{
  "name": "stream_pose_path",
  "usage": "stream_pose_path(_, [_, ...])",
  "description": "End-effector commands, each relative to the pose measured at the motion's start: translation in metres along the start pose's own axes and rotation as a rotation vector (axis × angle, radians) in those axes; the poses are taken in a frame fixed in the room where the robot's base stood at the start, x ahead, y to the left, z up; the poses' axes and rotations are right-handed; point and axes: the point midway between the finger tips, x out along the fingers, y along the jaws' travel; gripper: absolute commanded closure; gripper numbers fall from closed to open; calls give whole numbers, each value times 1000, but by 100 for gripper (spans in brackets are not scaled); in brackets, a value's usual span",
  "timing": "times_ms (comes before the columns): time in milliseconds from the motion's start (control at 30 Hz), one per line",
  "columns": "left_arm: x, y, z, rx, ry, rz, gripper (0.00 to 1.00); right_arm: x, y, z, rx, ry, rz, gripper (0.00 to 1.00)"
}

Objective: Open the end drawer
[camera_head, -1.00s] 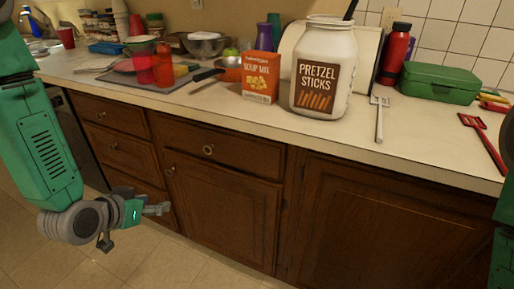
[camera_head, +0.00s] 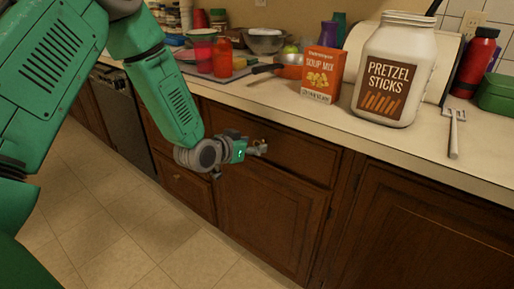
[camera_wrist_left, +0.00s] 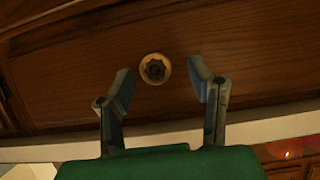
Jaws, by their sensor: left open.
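A dark wooden drawer (camera_head: 300,157) lies below the counter edge and looks shut, flush with the cabinet front. Its round brass knob (camera_wrist_left: 155,69) shows in the left wrist view, between my finger tips and slightly beyond them. My left gripper (camera_head: 261,148) is open in front of this drawer, and it also shows in the left wrist view (camera_wrist_left: 163,80). No finger clearly touches the knob. In the head view the gripper largely covers the knob. My right gripper is out of view.
A cabinet door (camera_head: 268,215) is below the drawer, with smaller drawers (camera_head: 188,190) to the left. The countertop (camera_head: 285,98) above holds a pretzel jar (camera_head: 395,75), a soup mix box (camera_head: 322,74) and a spatula (camera_head: 454,130). The tiled floor (camera_head: 120,225) in front is clear.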

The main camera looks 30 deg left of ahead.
Motion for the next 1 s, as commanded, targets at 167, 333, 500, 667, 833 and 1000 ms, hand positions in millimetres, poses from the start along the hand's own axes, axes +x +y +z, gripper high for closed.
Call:
stream_pose_path(167, [17,1,0,3,0,0,52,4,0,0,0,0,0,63])
stream_pose_path(333, [21,1,0,1,0,0,52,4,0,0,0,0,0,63])
stream_pose_path(500, [21,0,0,0,0,0,52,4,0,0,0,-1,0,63])
stream_pose_path(667, [21,0,0,0,0,0,100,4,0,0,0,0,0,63])
stream_pose_path(833, [21,0,0,0,-1,-1,100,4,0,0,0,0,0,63])
stream_pose_path(1000, [18,0,1,0,-3,-1,100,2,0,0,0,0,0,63])
